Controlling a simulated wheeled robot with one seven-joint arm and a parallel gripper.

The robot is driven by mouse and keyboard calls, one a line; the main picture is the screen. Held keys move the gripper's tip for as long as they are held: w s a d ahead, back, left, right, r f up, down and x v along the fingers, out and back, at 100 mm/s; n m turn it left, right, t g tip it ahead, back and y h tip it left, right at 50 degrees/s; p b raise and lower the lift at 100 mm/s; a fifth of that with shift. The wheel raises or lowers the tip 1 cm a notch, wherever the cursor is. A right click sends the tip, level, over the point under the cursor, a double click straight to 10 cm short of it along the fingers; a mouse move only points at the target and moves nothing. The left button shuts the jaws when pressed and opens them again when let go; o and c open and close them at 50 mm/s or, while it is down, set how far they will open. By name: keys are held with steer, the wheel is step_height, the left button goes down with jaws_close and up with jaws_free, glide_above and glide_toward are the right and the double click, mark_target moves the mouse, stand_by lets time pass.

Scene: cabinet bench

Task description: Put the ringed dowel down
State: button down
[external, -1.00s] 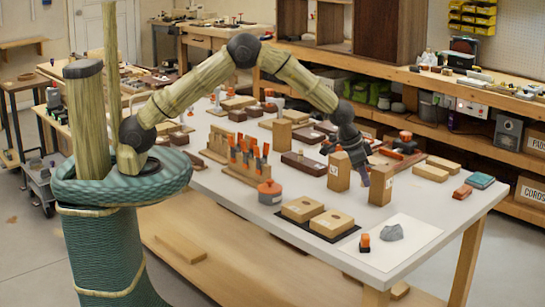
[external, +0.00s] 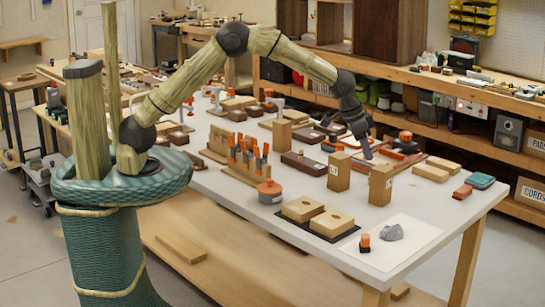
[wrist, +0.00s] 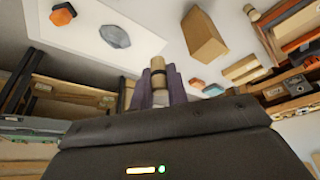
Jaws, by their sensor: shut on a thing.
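The ringed dowel (wrist: 157,72) is a pale wooden peg with a dark band, seen in the wrist view. My gripper (wrist: 157,88) is shut on it, with a purple finger on each side. In the external view my gripper (external: 367,154) points down in the air above the bench (external: 450,215), by two upright wooden blocks. The dowel itself cannot be made out clearly in the external view. Its lower end is partly hidden between the fingers in the wrist view.
Upright wooden blocks stand near the gripper, one left (external: 339,171) and one in front (external: 380,185). A white sheet (external: 418,242) with a grey stone (external: 391,232) and an orange-and-black item (external: 365,243) lies nearer. Two holed blocks (external: 303,209) sit on a dark mat. Bare bench lies toward the right.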

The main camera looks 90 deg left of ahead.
steer(key=s+a+n+b, duration=0.1)
steer(key=a, duration=0.5)
steer(key=s+a+b, duration=0.1)
steer(key=a, duration=0.5)
steer(key=s+a+n+y+b, duration=0.1)
steer(key=s+a, duration=0.1)
steer(key=a, duration=0.4)
steer(key=shift+a+f+n, duration=0.25)
steer(key=shift+f+n, duration=0.05)
steer(key=s+a+n+g+y+b, duration=0.1)
steer(key=s+a+n+b, duration=0.1)
steer(key=s+a, duration=0.55)
steer(key=s+a+n+b, duration=0.15)
steer(key=s+a, duration=0.25)
steer(key=a, duration=0.7)
glide_above(308, 159)
step_height(308, 159, down, 4)
steer(key=shift+d+f, duration=0.1)
steer(key=shift+f, duration=0.2)
steer(key=shift+f+b, duration=0.35)
steer(key=shift+f, duration=2.8)
steer(key=shift+f, duration=1.85)
